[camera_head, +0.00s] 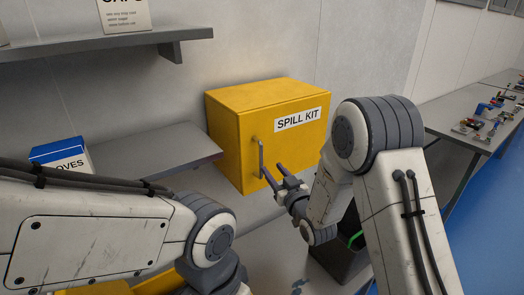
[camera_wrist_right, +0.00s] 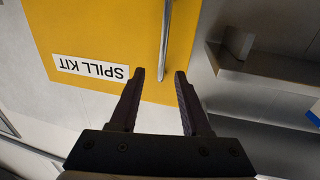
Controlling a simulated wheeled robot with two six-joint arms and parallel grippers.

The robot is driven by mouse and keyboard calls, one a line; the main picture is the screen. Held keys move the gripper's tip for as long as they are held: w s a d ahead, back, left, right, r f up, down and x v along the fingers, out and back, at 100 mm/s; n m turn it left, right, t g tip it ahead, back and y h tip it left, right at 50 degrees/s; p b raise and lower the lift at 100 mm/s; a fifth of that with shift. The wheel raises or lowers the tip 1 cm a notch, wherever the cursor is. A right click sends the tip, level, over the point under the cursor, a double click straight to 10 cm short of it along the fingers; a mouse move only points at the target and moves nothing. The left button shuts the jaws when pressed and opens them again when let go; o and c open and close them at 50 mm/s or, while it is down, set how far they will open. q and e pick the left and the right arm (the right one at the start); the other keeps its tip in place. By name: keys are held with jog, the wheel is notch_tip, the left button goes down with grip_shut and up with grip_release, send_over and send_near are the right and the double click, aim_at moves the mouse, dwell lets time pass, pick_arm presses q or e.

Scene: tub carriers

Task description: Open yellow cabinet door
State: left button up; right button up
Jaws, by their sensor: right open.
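The yellow cabinet (camera_head: 230,135) stands against the wall on a grey bench, with a white label reading SPILL KIT (camera_head: 298,119) on its front door. The door looks shut. A grey vertical bar handle (camera_head: 261,158) sits at the left side of the door. My right gripper (camera_head: 272,175) is open and empty, just in front of the handle's lower end. In the right wrist view the yellow door (camera_wrist_right: 105,35) appears upside down, and the handle (camera_wrist_right: 165,45) lies beyond the gap between the open fingers (camera_wrist_right: 160,75), not between them. My left gripper is not in view; only my left arm shows.
A grey shelf (camera_head: 110,42) hangs above left. A blue and white gloves box (camera_head: 60,155) sits on a grey surface (camera_head: 160,150) left of the cabinet. A dark bin (camera_head: 340,258) stands below my right arm. A table (camera_head: 460,115) with small coloured parts is at right.

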aim_at(261, 156)
jog(key=p+x, duration=0.1)
jog(key=x, duration=0.1)
jog(key=p+x, duration=0.1)
jog(key=x, duration=0.2)
jog(key=p+x, duration=0.1)
jog(key=x, duration=0.2)
jog(key=shift+w+a+r+p, duration=0.1)
jog(key=shift+a+r+p, duration=0.05)
jog(key=shift+a+p, duration=0.2)
jog(key=shift+w+a, duration=0.1)
jog(key=shift+w, duration=0.4)
grip_shut()
dwell(0.5)
